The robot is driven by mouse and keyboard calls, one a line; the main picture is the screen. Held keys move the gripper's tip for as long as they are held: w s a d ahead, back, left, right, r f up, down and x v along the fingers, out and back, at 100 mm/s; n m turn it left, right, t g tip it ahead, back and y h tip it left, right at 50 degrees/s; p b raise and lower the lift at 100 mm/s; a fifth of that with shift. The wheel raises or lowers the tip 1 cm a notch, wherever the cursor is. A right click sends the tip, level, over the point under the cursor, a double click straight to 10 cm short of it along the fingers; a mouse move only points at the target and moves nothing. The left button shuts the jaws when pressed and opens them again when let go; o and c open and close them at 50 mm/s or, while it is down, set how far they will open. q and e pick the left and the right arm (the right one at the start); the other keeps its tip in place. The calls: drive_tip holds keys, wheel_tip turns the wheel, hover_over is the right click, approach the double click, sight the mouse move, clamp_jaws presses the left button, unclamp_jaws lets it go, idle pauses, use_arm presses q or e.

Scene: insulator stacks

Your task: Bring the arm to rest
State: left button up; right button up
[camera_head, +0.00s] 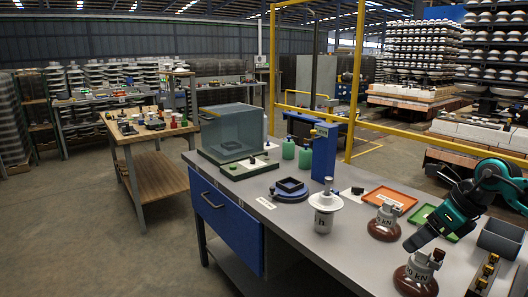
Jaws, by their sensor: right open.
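My right arm, teal and black, comes in from the right edge over the grey workbench (300,226). My right gripper (412,243) is open and points down to the left, above the bench near the brown insulators. One brown insulator with a metal cap (384,226) stands left of it. Another brown insulator (414,281) stands nearer, below the gripper, at the bottom of the view. I see nothing between the fingers, though the tips are small here. My left gripper is not in view.
A white insulator (324,209) stands beside a blue post device (324,152). An orange tray (390,198), a green tray (446,222) and a grey bin (500,238) lie around the arm. A clear-walled box (233,130) stands at the bench's far end. The floor at left is open.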

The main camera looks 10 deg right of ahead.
drive_tip(key=s+a+f+m+t+y+p, duration=0.1)
drive_tip(key=a+f+m+t+y, duration=0.45)
drive_tip(key=a, duration=0.75)
drive_tip(key=a+m+t+y+p, duration=0.1)
drive_tip(key=a+m+t+y, duration=0.25)
drive_tip(key=a+m, duration=0.75)
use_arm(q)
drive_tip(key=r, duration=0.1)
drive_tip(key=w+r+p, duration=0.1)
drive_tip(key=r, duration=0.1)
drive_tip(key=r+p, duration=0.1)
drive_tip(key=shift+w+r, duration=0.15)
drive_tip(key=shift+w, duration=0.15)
use_arm(e)
drive_tip(key=s+a+f+m+g+h, duration=0.1)
drive_tip(key=s+f+m+g+h, duration=0.1)
drive_tip(key=s+f+m+h, duration=0.8)
drive_tip(key=s+f+m, duration=0.6)
drive_tip(key=m, duration=0.6)
drive_tip(key=shift+f+g+h, duration=0.15)
drive_tip(key=shift+g+h, duration=0.15)
drive_tip(key=shift+h, duration=0.1)
drive_tip(key=shift+m, duration=0.25)
